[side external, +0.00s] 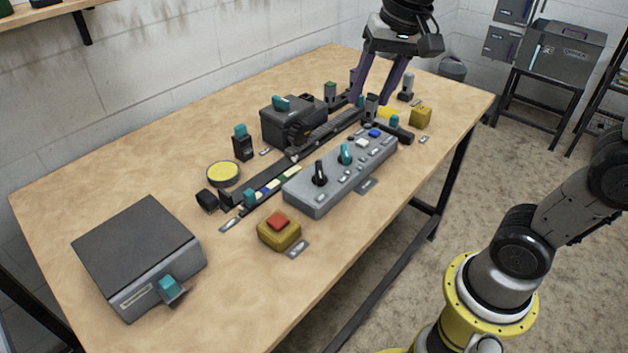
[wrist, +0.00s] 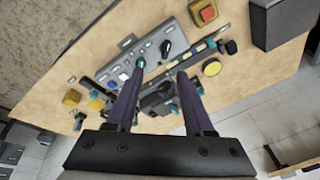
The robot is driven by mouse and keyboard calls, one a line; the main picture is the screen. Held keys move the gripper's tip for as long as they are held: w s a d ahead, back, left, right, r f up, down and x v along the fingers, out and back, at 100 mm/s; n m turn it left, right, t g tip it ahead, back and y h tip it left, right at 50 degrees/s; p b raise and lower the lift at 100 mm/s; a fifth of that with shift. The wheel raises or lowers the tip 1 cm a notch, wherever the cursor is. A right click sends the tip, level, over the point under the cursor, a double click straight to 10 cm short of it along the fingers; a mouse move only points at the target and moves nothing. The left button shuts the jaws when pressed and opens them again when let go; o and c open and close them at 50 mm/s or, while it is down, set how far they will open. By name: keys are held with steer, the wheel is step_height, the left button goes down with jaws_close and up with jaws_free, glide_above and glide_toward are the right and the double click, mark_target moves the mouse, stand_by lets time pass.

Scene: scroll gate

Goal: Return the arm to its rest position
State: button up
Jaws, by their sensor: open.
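My gripper (side external: 381,86) hangs over the far end of the wooden table (side external: 113,172) in the side view, its two purple fingers pointing down. In the wrist view my gripper (wrist: 160,82) has its fingers spread apart with nothing between them that it holds. Below it is a dark track assembly (side external: 262,178) with a black box (side external: 293,122) that has a teal knob. The fingertips look close to the small posts at the far end of the track; I cannot tell whether they touch.
A grey control panel (side external: 318,192) with knobs and buttons lies along the track. A yellow box with a red button (side external: 279,231), a large dark box (side external: 138,255), a yellow disc (side external: 223,173) and a yellow block (side external: 420,117) stand on the table.

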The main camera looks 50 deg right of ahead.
steer(key=s+f+n+t, duration=0.1)
steer(key=s+f+n, duration=0.2)
steer(key=s, duration=0.4)
steer(key=s+f+n+t, duration=0.1)
steer(key=s+f+n, duration=0.3)
steer(key=s, duration=0.3)
steer(key=shift+f+n, duration=0.2)
steer(key=shift+n, duration=0.2)
steer(key=shift+s+a, duration=0.1)
